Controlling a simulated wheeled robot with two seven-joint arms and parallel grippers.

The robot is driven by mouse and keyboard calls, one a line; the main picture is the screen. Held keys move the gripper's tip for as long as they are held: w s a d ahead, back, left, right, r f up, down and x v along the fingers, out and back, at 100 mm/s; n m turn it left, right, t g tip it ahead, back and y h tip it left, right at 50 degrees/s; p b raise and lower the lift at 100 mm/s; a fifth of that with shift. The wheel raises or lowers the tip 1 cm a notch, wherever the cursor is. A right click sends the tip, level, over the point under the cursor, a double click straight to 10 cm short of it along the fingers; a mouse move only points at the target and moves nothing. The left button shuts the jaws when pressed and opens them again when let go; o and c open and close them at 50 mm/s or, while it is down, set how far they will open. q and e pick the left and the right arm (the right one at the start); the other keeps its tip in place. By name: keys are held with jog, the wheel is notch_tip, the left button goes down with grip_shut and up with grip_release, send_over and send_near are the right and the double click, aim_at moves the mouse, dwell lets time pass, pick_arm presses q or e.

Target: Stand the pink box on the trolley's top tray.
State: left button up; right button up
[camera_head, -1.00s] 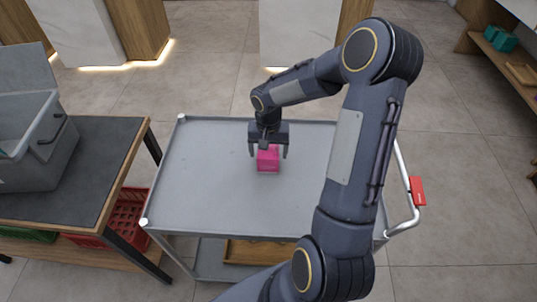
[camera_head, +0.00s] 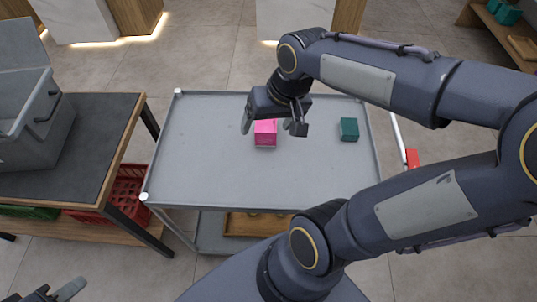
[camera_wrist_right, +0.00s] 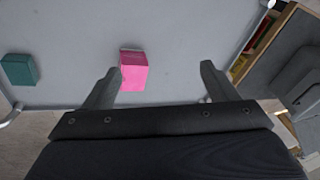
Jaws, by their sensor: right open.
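The pink box (camera_head: 265,133) stands on the grey top tray (camera_head: 200,165) of the trolley, near its middle. My right gripper (camera_head: 272,125) is open above and around the box in the head view, with its fingers apart from it. In the right wrist view the pink box (camera_wrist_right: 134,72) shows between and beyond the two open fingers (camera_wrist_right: 158,80), nearer the left one. Nothing is held in the right gripper. Part of my left gripper (camera_head: 58,291) shows at the bottom left corner of the head view; its jaws are mostly cut off.
A teal box (camera_head: 349,129) stands on the tray's right side; it also shows in the wrist view (camera_wrist_right: 19,69). A dark-topped table (camera_head: 95,150) with a grey bin (camera_head: 45,130) stands left. A red crate (camera_head: 124,190) sits below it. The tray's left and front are clear.

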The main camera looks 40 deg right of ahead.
jog(key=s+a+n+t+y, duration=0.2)
jog(key=s+a, duration=0.4)
jog(key=s, duration=0.1)
jog(key=shift+s+f+n, duration=0.15)
jog(key=shift+s+n, duration=0.2)
jog(key=shift+n, duration=0.05)
jog(key=shift+r+p, duration=0.6)
